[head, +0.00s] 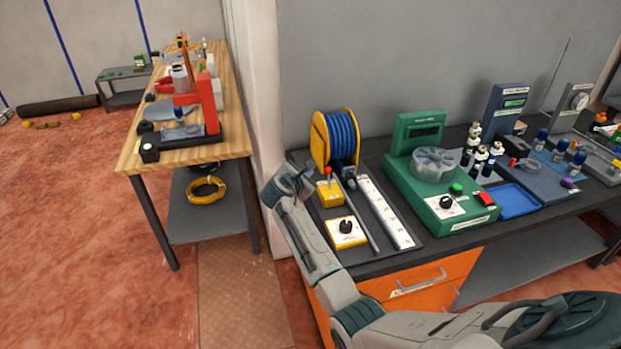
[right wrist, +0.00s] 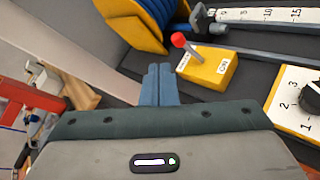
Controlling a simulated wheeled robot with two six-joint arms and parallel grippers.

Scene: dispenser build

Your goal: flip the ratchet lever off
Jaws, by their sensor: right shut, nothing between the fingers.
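The ratchet lever has a red ball knob (right wrist: 178,39) on a thin metal stalk. It rises from a yellow box (right wrist: 212,70) with an "ON" label on its top and another label too small to read. In the right wrist view the stalk leans to the left, away from "ON". The yellow box (head: 330,194) also shows in the head view, below the blue hose reel (head: 338,140). My right gripper (right wrist: 160,84) is shut and empty. Its fingertips are short of the box, to its left in the head view, apart from the lever. My left gripper is not in view.
A white ruler (head: 385,212), a metal rod and a yellow dial box (head: 346,232) share the dark board with the lever. A green dispenser (head: 440,180) stands right of it. A wooden bench (head: 140,152) stands at left.

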